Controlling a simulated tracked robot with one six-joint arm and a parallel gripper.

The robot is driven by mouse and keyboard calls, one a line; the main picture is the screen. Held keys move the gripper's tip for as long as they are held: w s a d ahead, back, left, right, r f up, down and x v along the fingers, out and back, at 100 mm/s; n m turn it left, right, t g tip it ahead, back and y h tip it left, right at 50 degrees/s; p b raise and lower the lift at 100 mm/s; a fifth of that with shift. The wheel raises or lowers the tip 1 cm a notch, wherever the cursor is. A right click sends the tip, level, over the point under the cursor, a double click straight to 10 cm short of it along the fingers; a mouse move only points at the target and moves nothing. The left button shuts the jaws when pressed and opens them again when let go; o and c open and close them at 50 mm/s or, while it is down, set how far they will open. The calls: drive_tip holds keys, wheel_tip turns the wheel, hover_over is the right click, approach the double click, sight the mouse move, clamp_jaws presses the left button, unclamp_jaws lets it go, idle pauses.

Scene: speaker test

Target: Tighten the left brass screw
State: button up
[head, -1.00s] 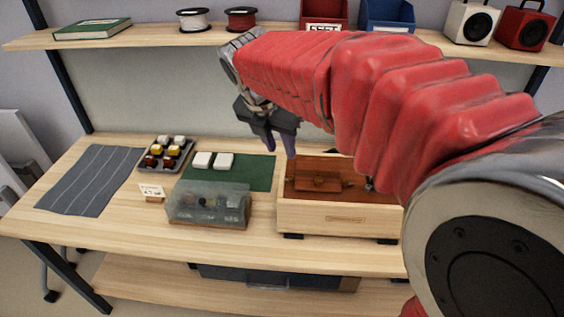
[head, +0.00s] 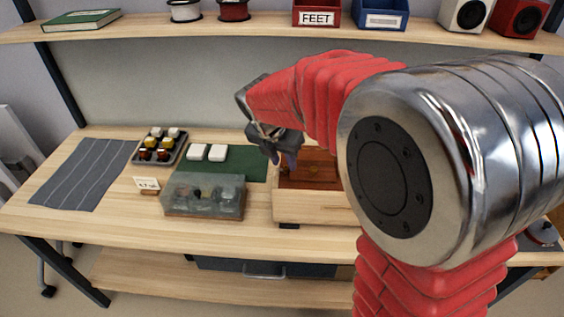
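A light wooden box (head: 300,208) stands on the workbench near the middle, with a brown wooden interior (head: 318,168). My red-sleeved arm covers its right part. My gripper (head: 283,164) points down at the box's back left edge, in front of or over it; I cannot tell the exact gap. Its dark fingers are small and partly merged with the background, so their opening is unclear. No brass screw can be made out at this size; the screws may be hidden behind my arm or too small to see.
A clear-lidded case (head: 204,196) stands just left of the box. Two white blocks (head: 207,152) lie on a green mat (head: 243,164). A grey tray (head: 163,150) holds several small coloured pieces. A striped grey cloth (head: 85,172) lies far left. A shelf (head: 260,31) runs above the bench.

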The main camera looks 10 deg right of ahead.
drive_tip(key=shift+w+d+f, duration=0.2)
drive_tip(key=shift+f, duration=0.4)
drive_tip(key=shift+c, duration=0.4)
clamp_jaws()
drive_tip(key=shift+a, duration=0.25)
drive_tip(key=shift+d, duration=0.1)
